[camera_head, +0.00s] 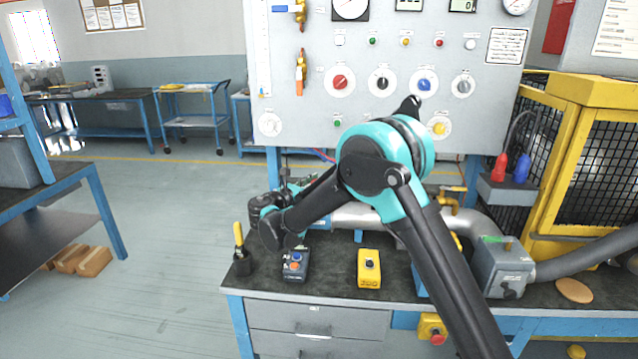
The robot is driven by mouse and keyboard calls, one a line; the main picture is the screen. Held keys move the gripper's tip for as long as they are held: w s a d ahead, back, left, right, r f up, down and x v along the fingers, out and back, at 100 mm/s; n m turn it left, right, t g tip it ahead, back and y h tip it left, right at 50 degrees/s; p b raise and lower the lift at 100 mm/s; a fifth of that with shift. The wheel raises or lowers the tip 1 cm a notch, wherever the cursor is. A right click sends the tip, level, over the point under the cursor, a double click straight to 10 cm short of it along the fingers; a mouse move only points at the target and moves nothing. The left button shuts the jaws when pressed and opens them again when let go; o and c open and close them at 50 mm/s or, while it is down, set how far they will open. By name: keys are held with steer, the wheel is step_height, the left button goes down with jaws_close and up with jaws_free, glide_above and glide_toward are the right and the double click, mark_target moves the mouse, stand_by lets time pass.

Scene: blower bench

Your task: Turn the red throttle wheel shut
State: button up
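I see no red throttle wheel for certain; my arm covers part of the bench and pipework where one could be. A grey pipe (348,217) runs along the back of the bench behind my arm. My gripper (287,186) is at the left end of my arm, above the back left of the bench. It is small, dark and partly hidden by my wrist, so its finger opening is unclear. A red round knob (340,82) sits on the upright panel (300,130), well above my gripper and apart from it.
On the bench (330,285) stand a yellow-handled tool in a dark holder (242,262), a button box (295,265), a yellow switch box (369,268) and a grey valve box (502,268). A yellow mesh cage (575,160) stands right. Floor at left is open.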

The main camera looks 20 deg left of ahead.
steer(key=o, duration=1.2)
steer(key=v, duration=1.2)
